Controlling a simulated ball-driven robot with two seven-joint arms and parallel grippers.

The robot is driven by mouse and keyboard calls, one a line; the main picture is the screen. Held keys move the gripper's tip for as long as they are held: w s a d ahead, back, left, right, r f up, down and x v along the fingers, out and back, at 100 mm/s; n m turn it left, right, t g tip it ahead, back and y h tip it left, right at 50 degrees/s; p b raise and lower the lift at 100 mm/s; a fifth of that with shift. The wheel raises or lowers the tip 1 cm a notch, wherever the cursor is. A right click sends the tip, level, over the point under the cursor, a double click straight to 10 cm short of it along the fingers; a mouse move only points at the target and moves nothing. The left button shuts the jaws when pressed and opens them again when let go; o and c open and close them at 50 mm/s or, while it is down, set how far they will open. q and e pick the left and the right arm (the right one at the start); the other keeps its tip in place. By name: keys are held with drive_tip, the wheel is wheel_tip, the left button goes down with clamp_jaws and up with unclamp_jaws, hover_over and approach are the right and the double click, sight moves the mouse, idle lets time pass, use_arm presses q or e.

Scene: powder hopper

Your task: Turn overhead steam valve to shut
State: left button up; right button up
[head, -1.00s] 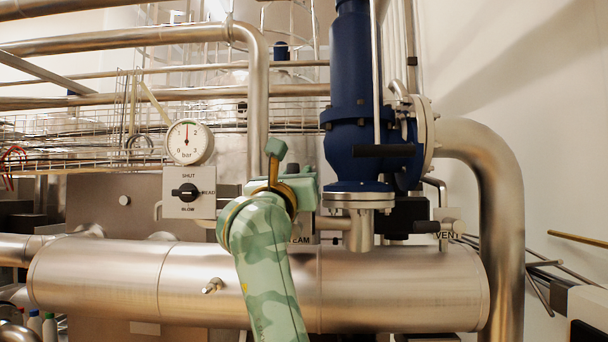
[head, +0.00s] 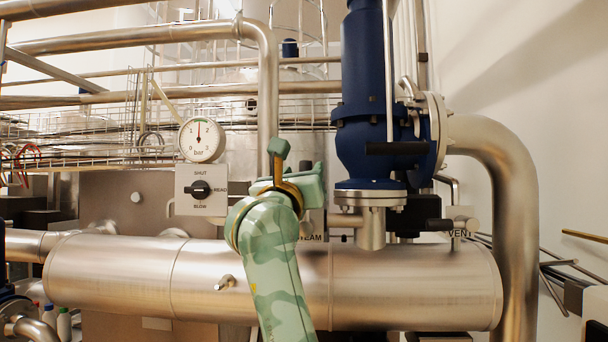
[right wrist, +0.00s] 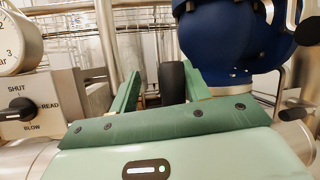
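The "STEAM" label (head: 311,238) is partly covered by my right arm, below the blue valve body (head: 365,140). My right gripper (head: 296,162) is raised in front of the pipework, left of the blue body. In the right wrist view, my right gripper (right wrist: 160,78) has its two green fingers apart. A dark rounded grip (right wrist: 172,82) shows between them, nearer the right finger, with a gap on the left. It looks like the steam valve's handle, but its label is not seen there. Contact cannot be told. My left gripper is out of view.
A pressure gauge (head: 202,140) and a SHUT/READ/BLOW selector (head: 201,189) stand to the left. A black lever (head: 396,148) crosses the blue body. A VENT handle (head: 440,225) is at right. A large steel cylinder (head: 400,285) runs below.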

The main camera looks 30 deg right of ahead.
drive_tip(key=shift+s, duration=0.1)
idle(0.6)
drive_tip(key=b+v, duration=0.6)
drive_tip(key=v, duration=1)
drive_tip(key=shift+s, duration=0.1)
